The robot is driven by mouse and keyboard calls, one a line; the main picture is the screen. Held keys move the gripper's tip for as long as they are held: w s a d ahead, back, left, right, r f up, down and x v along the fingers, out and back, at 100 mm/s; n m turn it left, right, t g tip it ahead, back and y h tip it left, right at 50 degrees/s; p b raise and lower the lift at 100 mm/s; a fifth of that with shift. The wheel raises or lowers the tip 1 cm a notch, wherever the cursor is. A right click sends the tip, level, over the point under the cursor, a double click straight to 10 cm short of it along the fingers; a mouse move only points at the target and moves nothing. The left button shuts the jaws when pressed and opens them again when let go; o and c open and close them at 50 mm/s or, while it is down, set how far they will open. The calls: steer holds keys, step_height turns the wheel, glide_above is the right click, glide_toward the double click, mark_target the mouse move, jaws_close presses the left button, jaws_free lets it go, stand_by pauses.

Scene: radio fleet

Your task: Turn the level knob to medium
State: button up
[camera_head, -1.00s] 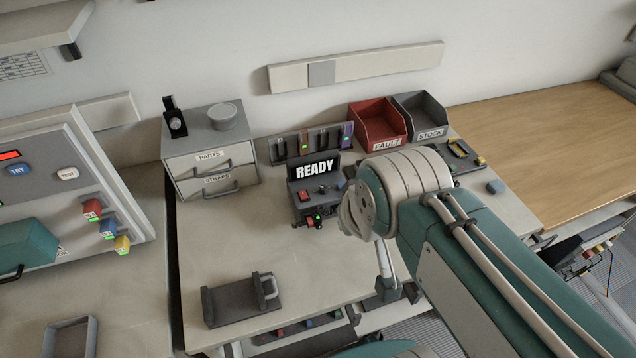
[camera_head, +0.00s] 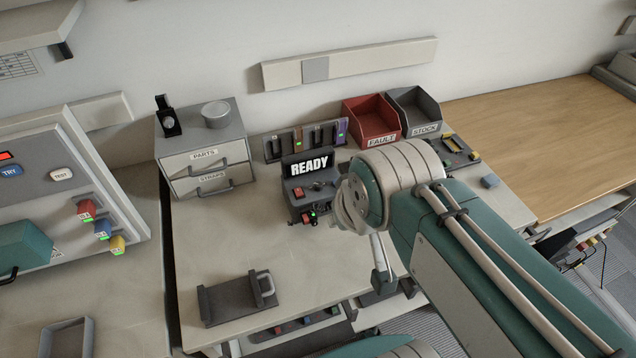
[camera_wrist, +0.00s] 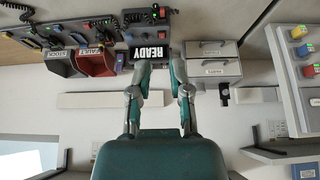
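A dark radio unit with a lit "READY" display (camera_head: 309,166) stands on the grey bench. Its lower panel (camera_head: 300,207) carries a red switch (camera_head: 298,192) and a small dark knob (camera_head: 318,186). I cannot read the knob's setting or any level marks. My rounded wrist joint is just right of the unit in the head view; the fingers do not show clearly there. In the wrist view, which is upside down, my gripper (camera_wrist: 161,62) is open and empty. Its fingers point toward the "READY" display (camera_wrist: 149,53), and the knob is not clearly visible between them.
A rack of handheld radios (camera_head: 305,138) stands behind the unit. Red "FAULT" (camera_head: 381,141) and grey "STOCK" (camera_head: 425,128) bins are at the back right. A drawer box (camera_head: 205,165) is at left. A dark cradle (camera_head: 237,298) lies in front; bench space between is clear.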

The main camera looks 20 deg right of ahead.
steer(key=shift+o, duration=0.8)
steer(key=shift+w+r, duration=0.15)
steer(key=shift+w, duration=0.25)
steer(key=n+g+h, duration=0.3)
steer(key=n+g, duration=0.6)
glide_above(318, 183)
steer(key=w+a, duration=0.3)
step_height(318, 183, down, 11)
steer(key=x, duration=1)
steer(key=shift+f, duration=0.4)
jaws_close()
